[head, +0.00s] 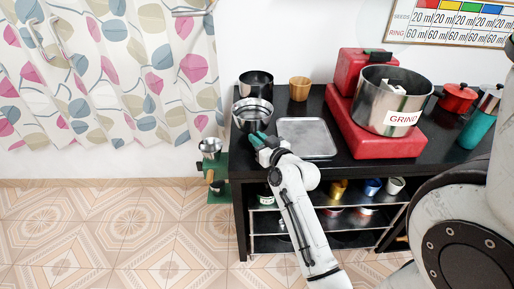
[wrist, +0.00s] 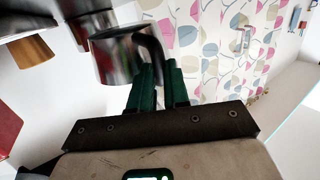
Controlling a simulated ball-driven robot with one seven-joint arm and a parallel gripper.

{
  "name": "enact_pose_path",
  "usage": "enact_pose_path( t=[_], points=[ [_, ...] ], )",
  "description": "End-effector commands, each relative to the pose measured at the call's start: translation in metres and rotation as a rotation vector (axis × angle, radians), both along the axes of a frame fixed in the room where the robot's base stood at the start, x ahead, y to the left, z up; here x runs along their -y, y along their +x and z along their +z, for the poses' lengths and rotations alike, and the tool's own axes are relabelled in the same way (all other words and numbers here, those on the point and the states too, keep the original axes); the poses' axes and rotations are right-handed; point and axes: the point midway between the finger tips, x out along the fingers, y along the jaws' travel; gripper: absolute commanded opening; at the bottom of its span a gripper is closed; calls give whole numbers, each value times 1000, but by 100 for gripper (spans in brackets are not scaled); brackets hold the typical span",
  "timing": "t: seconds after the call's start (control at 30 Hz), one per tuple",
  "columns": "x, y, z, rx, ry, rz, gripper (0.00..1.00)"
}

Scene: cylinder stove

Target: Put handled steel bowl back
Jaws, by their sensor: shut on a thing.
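The handled steel bowl (head: 253,108) is at the left front corner of the black table (head: 341,165). In the wrist view it shows as a shiny steel vessel (wrist: 112,58) with a dark curved handle (wrist: 152,45). My gripper (head: 259,139) reaches it from the front; its green fingers (wrist: 165,84) are closed at the handle. I cannot tell whether the bowl's base touches the tabletop.
A dark steel pot (head: 256,80) stands just behind the bowl, with a wooden cup (head: 299,88) to its right. A metal tray (head: 307,138) lies right of my gripper. A red stove (head: 378,144) bears a large steel pot (head: 391,92). Below is a shelf (head: 318,207) with several cups.

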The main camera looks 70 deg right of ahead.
Motion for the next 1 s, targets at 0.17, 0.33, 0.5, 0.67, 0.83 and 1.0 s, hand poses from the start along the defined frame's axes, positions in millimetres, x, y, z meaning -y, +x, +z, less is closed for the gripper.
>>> enact_pose_path(
  t=[0.17,0.33,0.5,0.67,0.83,1.0],
  points=[
    [6,6,-15,0,1,-1,0],
    [5,5,-36,1,0,-1,0],
    [5,5,-38,1,-2,-1,0],
    [5,5,-39,1,-2,-1,0],
    [5,5,-41,0,0,0,20],
    [5,5,-41,0,0,0,36]
  ],
)
